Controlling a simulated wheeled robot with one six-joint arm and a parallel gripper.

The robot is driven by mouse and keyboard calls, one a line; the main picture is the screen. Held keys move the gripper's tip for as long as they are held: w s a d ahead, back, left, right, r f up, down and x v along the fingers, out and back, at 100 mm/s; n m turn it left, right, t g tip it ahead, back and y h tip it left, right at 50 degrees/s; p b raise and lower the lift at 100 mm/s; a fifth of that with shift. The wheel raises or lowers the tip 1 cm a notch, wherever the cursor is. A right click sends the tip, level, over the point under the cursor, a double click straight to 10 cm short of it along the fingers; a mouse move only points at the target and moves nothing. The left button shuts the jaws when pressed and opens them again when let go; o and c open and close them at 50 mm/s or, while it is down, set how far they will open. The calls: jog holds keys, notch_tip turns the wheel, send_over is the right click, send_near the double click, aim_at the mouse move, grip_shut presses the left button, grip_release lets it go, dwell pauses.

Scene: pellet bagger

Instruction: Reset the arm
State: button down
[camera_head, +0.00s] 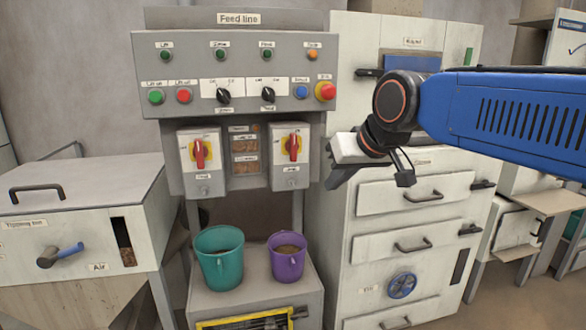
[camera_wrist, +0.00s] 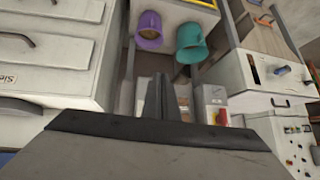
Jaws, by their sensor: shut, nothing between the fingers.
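My blue arm reaches in from the right in the head view, and my gripper (camera_head: 333,180) hangs in front of the white cabinet, right of the Feed line panel. Its fingers are shut with nothing between them. In the wrist view the dark fingers of my gripper (camera_wrist: 168,95) show at the middle, together and empty. The picture there is upside down, with the two buckets at the top. My gripper is apart from the panel's switches, buttons and buckets.
The Feed line panel (camera_head: 235,60) carries buttons, knobs and two red rotary switches. A teal bucket (camera_head: 219,262) and a purple bucket (camera_head: 287,262) with brown contents stand on a ledge below it. A white cabinet (camera_head: 400,245) stands right, a bin (camera_head: 75,215) left.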

jog(key=s+d+f+m+g+h, duration=0.2)
jog(key=s+d+f+m+h, duration=0.1)
jog(key=s+d+f, duration=1.7)
notch_tip(320, 180, down, 3)
jog(key=shift+s+f+m+g+h, duration=0.2)
jog(key=shift+s+m+g+h, duration=0.25)
jog(key=shift+s, duration=0.3)
